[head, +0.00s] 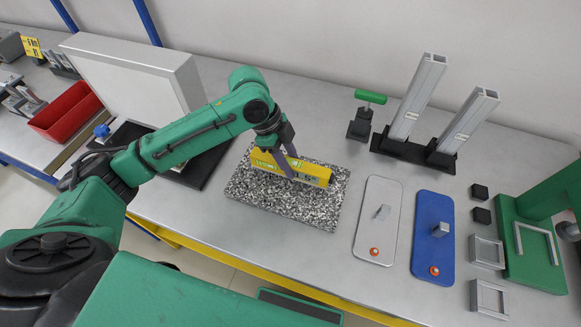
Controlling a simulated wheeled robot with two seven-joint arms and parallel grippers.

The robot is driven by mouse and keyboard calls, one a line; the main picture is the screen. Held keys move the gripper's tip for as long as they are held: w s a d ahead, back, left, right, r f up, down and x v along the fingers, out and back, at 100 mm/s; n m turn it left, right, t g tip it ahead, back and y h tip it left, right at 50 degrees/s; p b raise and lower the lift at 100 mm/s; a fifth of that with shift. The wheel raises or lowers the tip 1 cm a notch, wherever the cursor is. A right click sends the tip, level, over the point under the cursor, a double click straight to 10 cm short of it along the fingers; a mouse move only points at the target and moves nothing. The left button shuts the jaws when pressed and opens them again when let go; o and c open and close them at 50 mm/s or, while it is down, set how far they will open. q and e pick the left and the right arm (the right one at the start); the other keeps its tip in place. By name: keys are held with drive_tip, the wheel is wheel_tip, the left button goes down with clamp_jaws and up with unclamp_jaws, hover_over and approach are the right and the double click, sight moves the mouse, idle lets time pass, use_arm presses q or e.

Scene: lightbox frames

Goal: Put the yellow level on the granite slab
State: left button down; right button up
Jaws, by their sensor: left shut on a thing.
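The yellow level (316,172) is a long bar with a printed label, standing on its narrow edge. My left gripper (286,166) is shut on it near its middle, from above, and a finger covers part of its face. The level is over the speckled granite slab (285,205), within its outline in the head view. Its lower edge looks at or very near the slab's surface; I cannot tell for sure whether they touch. My right gripper does not show.
A white panel (125,58) stands at the back left beside a red bin (66,112). A green-handled tool (361,122) and two metal profiles (417,95) stand behind right. A white plate (371,240), a blue plate (425,262) and a green fixture (528,262) lie right of the slab.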

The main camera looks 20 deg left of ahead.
use_arm(q)
drive_tip(key=f, duration=0.2)
drive_tip(key=shift+s+f, duration=0.25)
drive_tip(key=shift+f, duration=0.15)
drive_tip(key=shift+w+f, duration=0.1)
drive_tip(key=shift+f, duration=0.05)
drive_tip(key=shift+c, duration=2.4)
unclamp_jaws()
drive_tip(key=b+v, duration=0.1)
drive_tip(key=v, duration=1)
drive_tip(key=shift+r+b, duration=0.3)
drive_tip(key=shift+a+r, duration=0.15)
drive_tip(key=shift+r, duration=0.1)
